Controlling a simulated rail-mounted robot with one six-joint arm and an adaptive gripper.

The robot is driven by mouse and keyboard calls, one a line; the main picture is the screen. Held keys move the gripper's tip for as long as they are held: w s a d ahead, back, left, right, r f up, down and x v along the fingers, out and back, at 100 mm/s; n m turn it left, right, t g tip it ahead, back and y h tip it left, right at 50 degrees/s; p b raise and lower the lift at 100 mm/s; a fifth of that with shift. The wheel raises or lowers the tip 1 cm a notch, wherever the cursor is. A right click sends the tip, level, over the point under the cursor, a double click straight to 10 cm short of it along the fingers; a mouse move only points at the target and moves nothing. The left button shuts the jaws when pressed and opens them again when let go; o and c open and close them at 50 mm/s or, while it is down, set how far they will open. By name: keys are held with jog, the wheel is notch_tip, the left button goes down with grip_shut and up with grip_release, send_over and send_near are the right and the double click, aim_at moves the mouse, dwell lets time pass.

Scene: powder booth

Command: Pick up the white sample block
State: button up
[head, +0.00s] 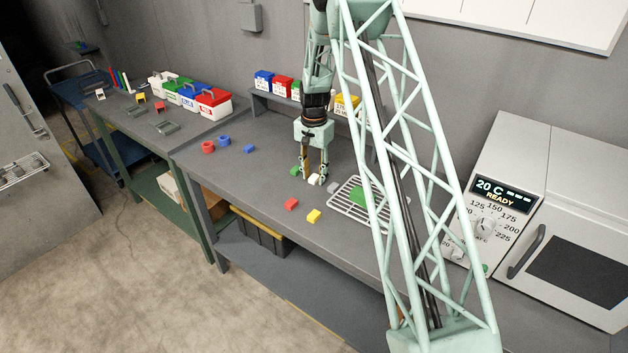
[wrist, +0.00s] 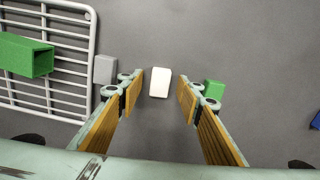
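The white sample block (wrist: 159,83) lies on the grey bench top. In the wrist view it sits between the tips of my gripper (wrist: 160,88), with a visible gap on each side. My gripper is open, with wood-coloured pads on its fingers. In the head view my gripper (head: 314,176) points down over the bench, and the white block (head: 314,179) shows at its fingertips. The exact height of the fingertips above the bench is hard to tell.
A green block (wrist: 214,89) lies just outside one finger and a grey block (wrist: 105,69) outside the other. A wire rack (head: 352,207) holds a green part (wrist: 26,55). Red (head: 291,204) and yellow (head: 314,216) blocks lie nearer the front edge. An oven (head: 560,220) stands at right.

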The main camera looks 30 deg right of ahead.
aim_at(314, 177)
jog(key=c, duration=0.9)
jog(key=shift+c, duration=0.2)
jog(key=shift+r, duration=0.2)
jog(key=shift+r, duration=1.6)
jog(key=s+a, duration=0.1)
jog(key=s, duration=0.4)
jog(key=s+a+r, duration=0.1)
jog(key=s+a, duration=0.1)
jog(key=s, duration=0.3)
jog(key=s+a+b, duration=0.1)
jog(key=s+a, duration=0.1)
jog(key=s, duration=0.3)
jog(key=shift+r, duration=0.25)
